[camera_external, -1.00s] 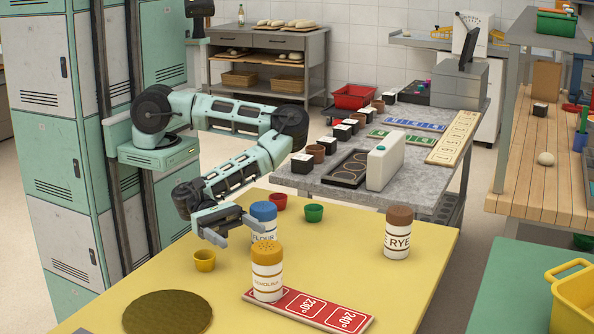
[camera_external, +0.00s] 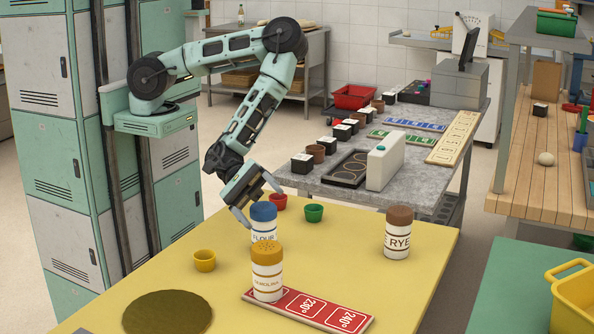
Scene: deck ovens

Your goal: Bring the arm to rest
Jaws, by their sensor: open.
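The yellow-capped semolina shaker (camera_external: 267,272) stands on the left end of the red temperature strip (camera_external: 325,312) and hides the lower part of the flour shaker. Whether the gripper touches the flour shaker cannot be told.
A yellow cup (camera_external: 204,260), a red cup (camera_external: 278,202) and a green cup (camera_external: 314,212) stand on the table. A brown-capped rye shaker (camera_external: 398,233) is at the right. A round brown mat (camera_external: 167,313) lies front left. The grey counter (camera_external: 428,172) stands behind.

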